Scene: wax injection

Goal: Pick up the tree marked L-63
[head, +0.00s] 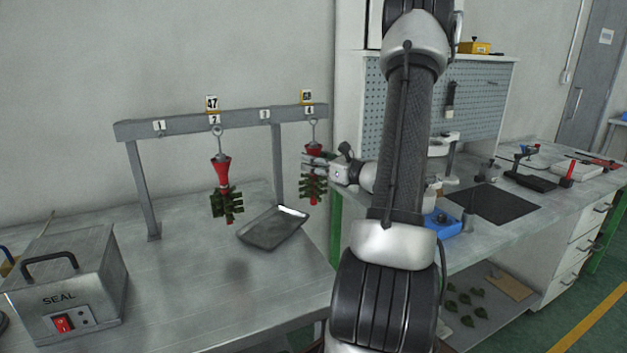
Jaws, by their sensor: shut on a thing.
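Two wax trees with red cups and green branches hang from hooks on a grey rack (180,127). One tree (226,190) hangs at position 2 under a tag that reads 47. The other tree (313,187) hangs at position 4 under a yellow-edged tag (307,97) too small to read. My gripper (316,160) comes in from the right and is shut on the tree at position 4, at its red cup. That tree is upright and appears to be still at its hook. The mark L-63 cannot be made out on either tree.
A grey tray (273,228) lies on the metal table below the rack. A sealing box (65,285) marked SEAL stands at the front left. A workbench with a blue device (442,223) and tools is at the right. Rack positions 1 and 3 are empty.

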